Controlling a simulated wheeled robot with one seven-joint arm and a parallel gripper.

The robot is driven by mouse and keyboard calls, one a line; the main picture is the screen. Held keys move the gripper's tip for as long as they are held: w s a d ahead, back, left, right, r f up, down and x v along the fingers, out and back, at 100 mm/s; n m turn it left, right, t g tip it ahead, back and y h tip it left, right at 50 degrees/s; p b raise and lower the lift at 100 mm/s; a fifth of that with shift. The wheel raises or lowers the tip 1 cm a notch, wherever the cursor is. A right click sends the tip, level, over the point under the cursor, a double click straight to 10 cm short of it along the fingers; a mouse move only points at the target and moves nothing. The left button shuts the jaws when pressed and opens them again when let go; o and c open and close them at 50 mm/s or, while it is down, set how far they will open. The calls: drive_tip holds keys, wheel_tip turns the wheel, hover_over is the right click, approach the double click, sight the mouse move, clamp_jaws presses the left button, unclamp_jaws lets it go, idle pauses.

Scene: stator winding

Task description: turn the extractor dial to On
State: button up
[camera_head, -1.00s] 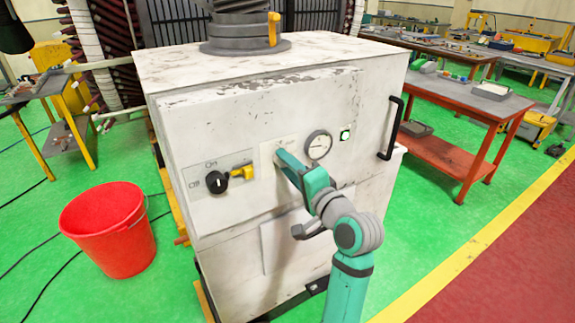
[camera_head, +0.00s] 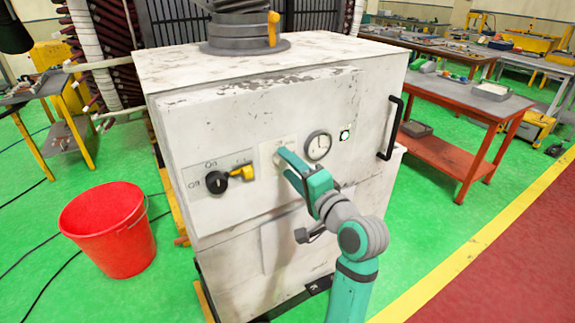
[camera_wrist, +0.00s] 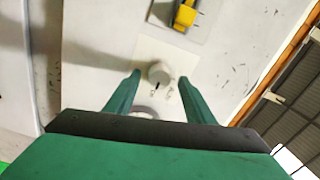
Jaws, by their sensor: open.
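A white cabinet (camera_head: 240,120) carries the controls on its front. A black dial (camera_head: 216,182) sits at the left of the front panel, with "Off" to its left and "On" above it. A small pale round knob (camera_wrist: 160,73) sits on a light plate (camera_wrist: 150,50) in the wrist view, with small marks around it that I cannot read. My gripper (camera_head: 284,158) is at this plate in the head view and hides most of the knob there. In the wrist view my gripper (camera_wrist: 160,82) is open, with one finger on each side of the knob. Contact is unclear.
A yellow handle (camera_head: 242,173) sticks out between the black dial and the plate; it also shows in the wrist view (camera_wrist: 185,15). A round gauge (camera_head: 318,145) and a black door handle (camera_head: 391,128) are to the right. A red bucket (camera_head: 106,228) stands on the floor at left.

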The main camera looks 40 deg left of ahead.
drive_tip(key=v, duration=0.9)
drive_tip(key=shift+s+d, duration=0.2)
drive_tip(key=shift+d, duration=0.1)
